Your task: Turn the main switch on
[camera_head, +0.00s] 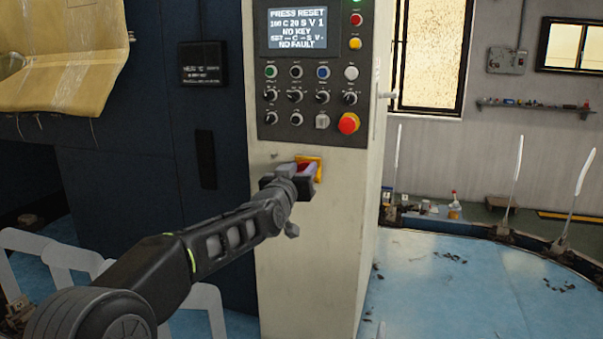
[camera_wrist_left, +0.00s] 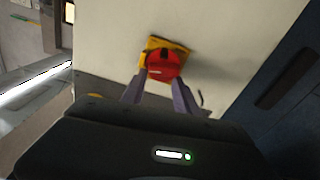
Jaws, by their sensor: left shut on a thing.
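The main switch (camera_head: 307,167) has a red knob on a yellow plate, low on the front of the cream cabinet. It also shows in the left wrist view as a red round knob (camera_wrist_left: 163,66) on a tilted yellow plate. My left gripper (camera_head: 297,172) is at the switch, its fingers shut on the red knob. In the left wrist view the two fingers (camera_wrist_left: 160,82) reach up to either side of the knob. In the head view the gripper hides part of the switch. My right gripper is not in view.
Above the switch is a control panel (camera_head: 310,130) with a screen (camera_head: 297,29) reading PRESS RESET, NO KEY and NO FAULT, several buttons and knobs, and a red emergency button (camera_head: 348,123). A dark blue cabinet (camera_head: 150,150) stands left. Blue floor (camera_head: 440,290) lies open at right.

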